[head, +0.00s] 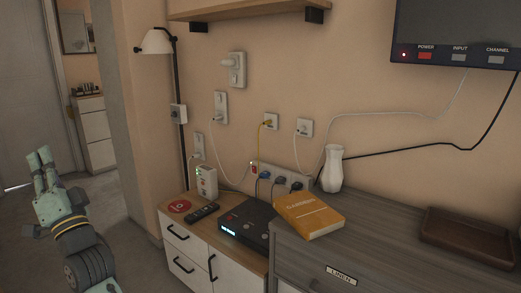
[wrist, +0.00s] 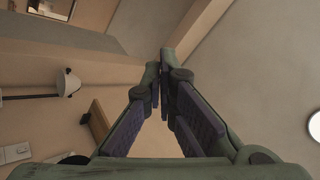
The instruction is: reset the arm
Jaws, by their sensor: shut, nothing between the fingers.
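My gripper (head: 43,158) is at the left of the head view, raised in the air with its fingers pointing up. It stands apart from the furniture, to the left of the low cabinet. In the wrist view the gripper (wrist: 162,62) has its fingertips together and nothing shows between them. The wrist view looks past the fingers toward the upper walls and ceiling.
A low cabinet (head: 188,254) carries a black box (head: 247,226), a remote (head: 202,212) and a red disc (head: 179,206). Cables hang along the wall. Floor (head: 112,207) behind my gripper is clear.

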